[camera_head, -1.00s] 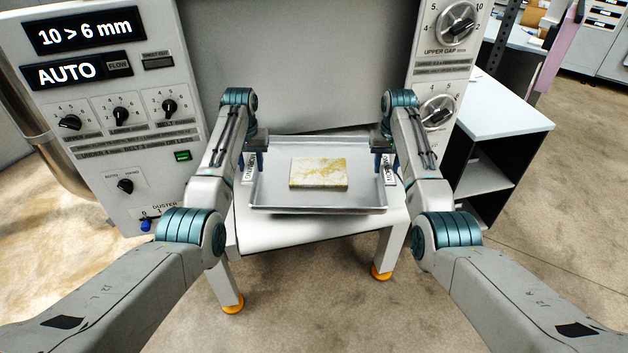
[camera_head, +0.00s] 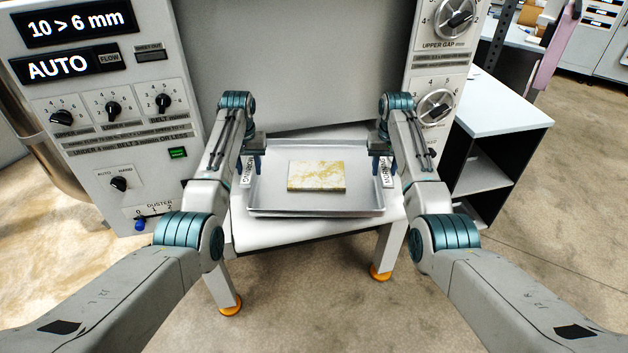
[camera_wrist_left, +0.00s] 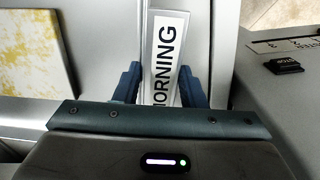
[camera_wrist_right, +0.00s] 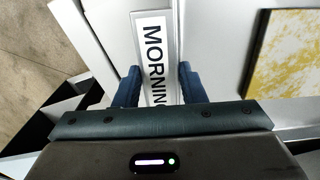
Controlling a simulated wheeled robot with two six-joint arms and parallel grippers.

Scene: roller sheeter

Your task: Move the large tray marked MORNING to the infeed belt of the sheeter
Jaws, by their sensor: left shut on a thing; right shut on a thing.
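The large metal tray (camera_head: 268,190) carries a flat yellow-marbled slab (camera_head: 316,176). It is over the sheeter's white infeed belt (camera_head: 300,233); I cannot tell whether it touches the belt. My left gripper (camera_head: 252,170) is shut on the tray's left side, at a label reading MORNING (camera_wrist_left: 166,60). My right gripper (camera_head: 382,170) is shut on the right side, at a matching label (camera_wrist_right: 154,60), partly hidden by the gripper. The slab also shows at the edge of the left wrist view (camera_wrist_left: 35,50) and the right wrist view (camera_wrist_right: 285,55).
The sheeter's control panel (camera_head: 105,160) stands at left, with dials and a display reading AUTO. A narrower panel with gap dials (camera_head: 440,60) is at right. A shelf unit (camera_head: 500,110) stands right of the belt. Open floor (camera_head: 310,310) lies in front.

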